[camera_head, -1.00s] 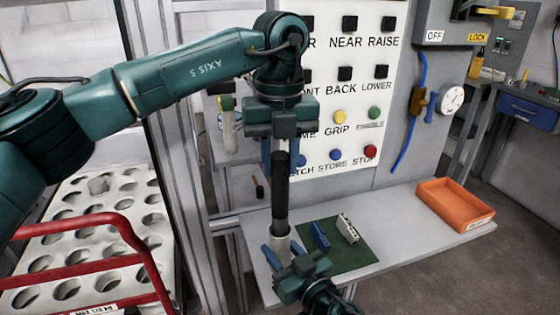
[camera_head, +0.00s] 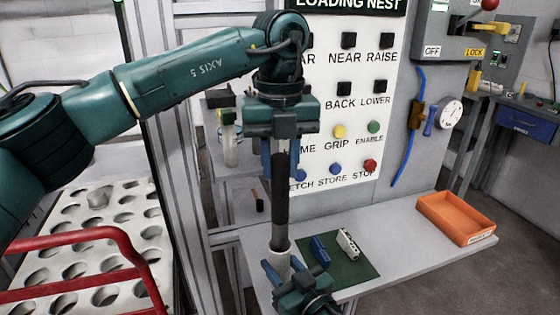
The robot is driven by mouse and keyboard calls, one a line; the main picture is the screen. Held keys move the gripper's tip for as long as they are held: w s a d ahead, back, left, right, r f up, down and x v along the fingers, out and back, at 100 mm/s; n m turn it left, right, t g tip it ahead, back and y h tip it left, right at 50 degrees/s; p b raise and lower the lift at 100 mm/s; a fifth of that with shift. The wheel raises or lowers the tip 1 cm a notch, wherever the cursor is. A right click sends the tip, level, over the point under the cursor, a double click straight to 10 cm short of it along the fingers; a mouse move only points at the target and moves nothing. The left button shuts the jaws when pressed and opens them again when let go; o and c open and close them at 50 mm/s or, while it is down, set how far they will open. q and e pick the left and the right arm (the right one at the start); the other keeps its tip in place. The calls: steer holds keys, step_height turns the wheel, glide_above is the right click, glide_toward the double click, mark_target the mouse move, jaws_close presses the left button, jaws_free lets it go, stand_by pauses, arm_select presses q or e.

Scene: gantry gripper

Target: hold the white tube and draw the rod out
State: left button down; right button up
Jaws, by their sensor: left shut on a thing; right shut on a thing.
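A long dark rod (camera_head: 280,205) stands upright in the middle of the view. Its lower end goes into a white tube (camera_head: 279,256), so that end is hidden. My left gripper (camera_head: 280,160) points down from above and is shut on the upper part of the rod. My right gripper (camera_head: 282,269) comes from below and is shut on the white tube, which it partly covers. A long bare stretch of rod shows between the two grippers.
A grey bench (camera_head: 400,255) carries a green mat (camera_head: 350,272) with a blue piece (camera_head: 319,250) and a pale piece (camera_head: 347,241). An orange tray (camera_head: 457,217) sits at right. A button panel (camera_head: 350,120) stands behind. A holed rack (camera_head: 85,225) and red rail (camera_head: 75,238) are at left.

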arm_select(q)
steer(key=shift+r, duration=0.15)
steer(key=shift+r, duration=1.35)
arm_select(e)
steer(key=o, duration=1.1)
steer(key=shift+c, duration=0.2)
